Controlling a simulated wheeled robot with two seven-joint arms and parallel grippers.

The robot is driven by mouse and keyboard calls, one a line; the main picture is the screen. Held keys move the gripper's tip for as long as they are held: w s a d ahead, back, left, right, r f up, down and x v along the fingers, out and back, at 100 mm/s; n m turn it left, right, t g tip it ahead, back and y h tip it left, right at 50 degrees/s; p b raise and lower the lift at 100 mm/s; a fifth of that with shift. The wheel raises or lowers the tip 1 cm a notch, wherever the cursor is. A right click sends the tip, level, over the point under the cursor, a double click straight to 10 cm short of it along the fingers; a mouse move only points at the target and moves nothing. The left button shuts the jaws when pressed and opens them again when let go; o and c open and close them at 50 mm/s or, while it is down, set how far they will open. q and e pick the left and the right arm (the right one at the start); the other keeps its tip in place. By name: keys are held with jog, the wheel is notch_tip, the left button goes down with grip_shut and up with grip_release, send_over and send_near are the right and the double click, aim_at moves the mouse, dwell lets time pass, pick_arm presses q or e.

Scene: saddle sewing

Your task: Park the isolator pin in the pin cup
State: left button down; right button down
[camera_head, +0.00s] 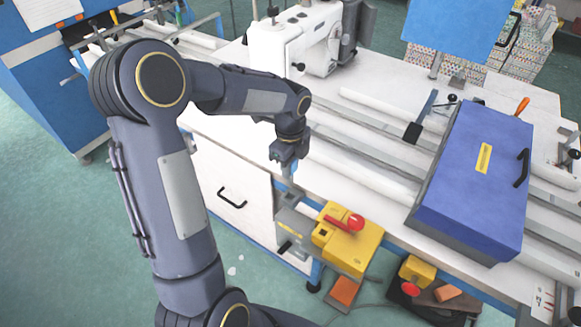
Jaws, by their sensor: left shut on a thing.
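My left gripper (288,168) points down over the front edge of the white table, left of the yellow switch box. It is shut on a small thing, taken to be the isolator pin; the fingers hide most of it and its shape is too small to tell. The yellow isolator box (347,250) is fixed at the table's front and has a red handle (345,223) on top. A grey housing (296,228) sits beside it, just below my gripper. I cannot make out the pin cup clearly. My right gripper is not in view.
A white sewing machine (293,42) stands at the back of the table. A large blue case (477,178) lies to the right, with rails between. A second yellow box with a red button (411,289) is low at the front. A white drawer front (229,178) is below.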

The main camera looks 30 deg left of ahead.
pick_arm(q)
jog(key=shift+d, duration=0.15)
jog(key=shift+f+b, duration=1.6)
jog(key=shift+f, duration=0.9)
jog(key=shift+f+b, duration=1.25)
jog(key=shift+f, duration=0.7)
dwell(0.3)
jog(key=c, duration=1.1)
grip_release()
